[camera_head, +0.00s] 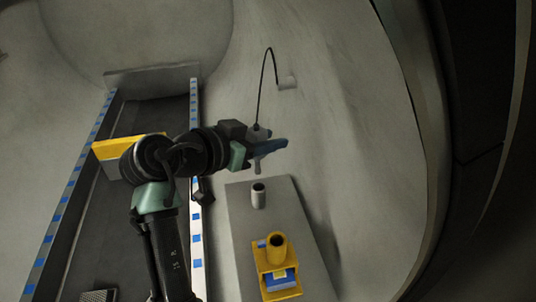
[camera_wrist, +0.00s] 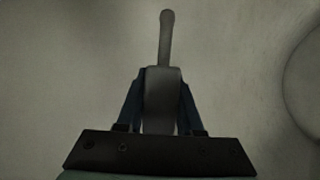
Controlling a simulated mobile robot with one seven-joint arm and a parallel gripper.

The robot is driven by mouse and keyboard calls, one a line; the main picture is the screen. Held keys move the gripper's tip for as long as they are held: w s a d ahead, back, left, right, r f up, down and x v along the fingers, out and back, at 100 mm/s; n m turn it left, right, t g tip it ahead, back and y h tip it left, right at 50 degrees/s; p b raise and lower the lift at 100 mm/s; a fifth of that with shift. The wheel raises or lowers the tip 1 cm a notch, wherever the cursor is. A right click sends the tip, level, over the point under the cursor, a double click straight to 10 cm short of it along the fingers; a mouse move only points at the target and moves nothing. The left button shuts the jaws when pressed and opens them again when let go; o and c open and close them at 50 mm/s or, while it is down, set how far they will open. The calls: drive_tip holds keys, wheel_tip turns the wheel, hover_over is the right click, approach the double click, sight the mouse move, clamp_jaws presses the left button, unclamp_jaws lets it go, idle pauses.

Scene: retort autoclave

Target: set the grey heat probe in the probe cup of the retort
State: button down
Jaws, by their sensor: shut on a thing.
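The grey heat probe (camera_head: 258,133) is held between the blue fingers of my gripper (camera_head: 272,147), its thin stem pointing down. A black cable runs from it up to a wall fitting. In the wrist view the probe's grey body (camera_wrist: 163,98) sits between both fingers of my gripper (camera_wrist: 161,82), with the stem reaching beyond them. A pale upright cup (camera_head: 258,198) with a dark opening stands on a grey ledge, below the probe in the picture and apart from it. A yellow cup (camera_head: 277,252) with a dark opening stands nearer. Neither cup is marked as the probe cup.
The grey ledge (camera_head: 238,225) also bears a yellow holder (camera_head: 262,262) with blue parts. The cable's wall fitting (camera_head: 289,83) is on the curved chamber wall (camera_head: 360,150). A dark tray with blue-marked rails (camera_head: 196,232) and a yellow-topped block (camera_head: 107,149) lies left.

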drive_tip(key=shift+r, duration=0.6)
wheel_tip(320, 180, up, 7)
drive_tip(key=p, duration=0.5)
drive_tip(key=shift+p, duration=0.35)
